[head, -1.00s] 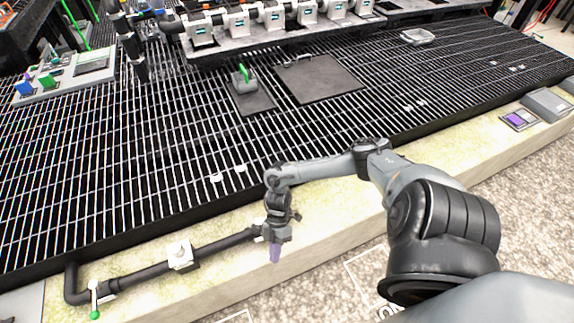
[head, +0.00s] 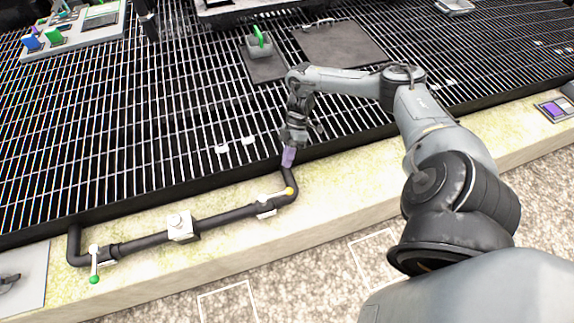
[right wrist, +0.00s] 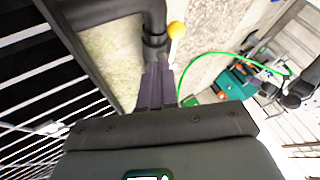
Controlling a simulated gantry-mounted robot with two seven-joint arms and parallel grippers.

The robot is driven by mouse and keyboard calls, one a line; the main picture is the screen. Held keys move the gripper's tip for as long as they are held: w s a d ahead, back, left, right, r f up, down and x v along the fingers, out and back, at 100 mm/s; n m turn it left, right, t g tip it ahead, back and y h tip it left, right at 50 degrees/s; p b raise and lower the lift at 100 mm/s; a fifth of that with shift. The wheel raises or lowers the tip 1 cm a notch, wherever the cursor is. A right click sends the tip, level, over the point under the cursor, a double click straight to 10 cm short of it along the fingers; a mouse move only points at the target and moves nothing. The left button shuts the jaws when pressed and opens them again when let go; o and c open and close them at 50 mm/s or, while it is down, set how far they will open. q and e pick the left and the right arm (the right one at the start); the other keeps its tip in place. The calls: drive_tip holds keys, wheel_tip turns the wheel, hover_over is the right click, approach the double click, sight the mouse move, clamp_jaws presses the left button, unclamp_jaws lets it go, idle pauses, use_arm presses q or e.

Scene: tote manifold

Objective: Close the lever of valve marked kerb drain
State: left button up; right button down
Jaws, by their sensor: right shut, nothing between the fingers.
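A black pipe (head: 215,220) runs along the pale kerb. At its right end is a valve with a yellow-tipped lever (head: 289,191), lying roughly along the pipe; the yellow knob also shows in the right wrist view (right wrist: 177,30). At its left end is a valve with a green-tipped lever (head: 94,265), pointing across the pipe toward the front. No label is readable, so I cannot tell which is marked kerb drain. My right gripper (head: 288,157) has purple fingers, shut and empty, just beyond the yellow knob near the pipe's right bend. The left gripper is out of view.
A dark grating (head: 150,130) lies behind the kerb. A grey block with a green handle (head: 259,44) stands on it beside a dark plate (head: 340,46). A white box-shaped fitting (head: 180,226) sits mid-pipe. The gravel (head: 310,270) in front is open.

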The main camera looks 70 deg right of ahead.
sight(276, 195)
drive_tip(key=b+x, duration=0.2)
drive_tip(key=x, duration=0.6)
drive_tip(key=shift+a+b, duration=0.3)
drive_tip(key=shift+a, duration=0.1)
drive_tip(key=shift+s+f, duration=0.1)
drive_tip(key=shift+f, duration=0.05)
